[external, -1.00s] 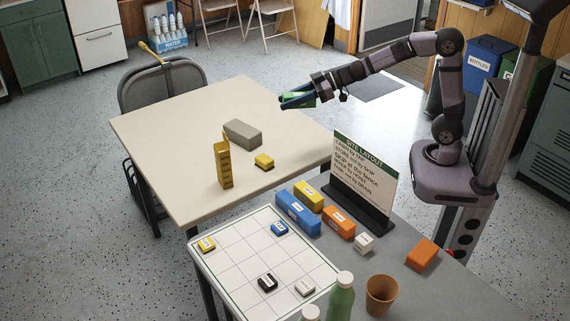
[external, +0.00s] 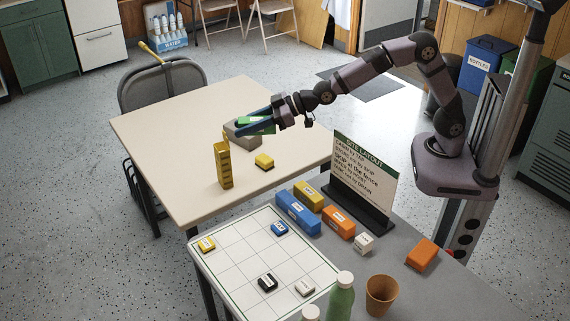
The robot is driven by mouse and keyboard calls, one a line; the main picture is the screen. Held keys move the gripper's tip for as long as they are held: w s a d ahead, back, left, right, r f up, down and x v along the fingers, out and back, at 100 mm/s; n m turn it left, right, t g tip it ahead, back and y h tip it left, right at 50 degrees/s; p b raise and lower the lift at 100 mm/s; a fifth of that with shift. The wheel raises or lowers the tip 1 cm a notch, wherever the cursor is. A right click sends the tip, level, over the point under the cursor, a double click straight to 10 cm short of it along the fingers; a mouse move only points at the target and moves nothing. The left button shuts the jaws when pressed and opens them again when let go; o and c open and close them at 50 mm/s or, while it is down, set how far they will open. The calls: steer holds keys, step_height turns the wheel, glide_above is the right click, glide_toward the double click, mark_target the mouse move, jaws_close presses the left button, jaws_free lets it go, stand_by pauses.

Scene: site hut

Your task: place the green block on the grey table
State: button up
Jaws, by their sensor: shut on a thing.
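My gripper (external: 243,124) is shut on the green block (external: 262,127). It holds the block over the cream table, in front of the grey block (external: 238,136) in this view. The gripper and the green block partly hide the grey block. I cannot tell how far the green block is above it, or whether they touch. The grey table (external: 445,292) is at the lower right, in front of my arm's base.
The cream table (external: 150,130) also bears a tall yellow block (external: 222,165) and a small yellow block (external: 264,162). The grey table holds a gridded board (external: 240,262), several coloured blocks, a sign (external: 362,178), a brown cup (external: 381,295) and green bottles (external: 341,298). Its right front is bare.

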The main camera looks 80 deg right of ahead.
steer(key=s+a+f+y+p, duration=0.1)
steer(key=a+f, duration=0.1)
steer(key=a, duration=0.6)
steer(key=s+a+f+p, duration=0.1)
steer(key=s+a+f, duration=0.1)
steer(key=a, duration=0.6)
steer(key=n, duration=0.2)
glide_above(260, 258)
step_height(260, 258, down, 4)
steer(key=shift+g+y, duration=0.3)
steer(key=shift+y, duration=0.2)
steer(key=shift+a+f+p, duration=0.1)
steer(key=shift+f+p, duration=0.55)
steer(key=shift+f, duration=6.8)
steer(key=shift+f, duration=0.15)
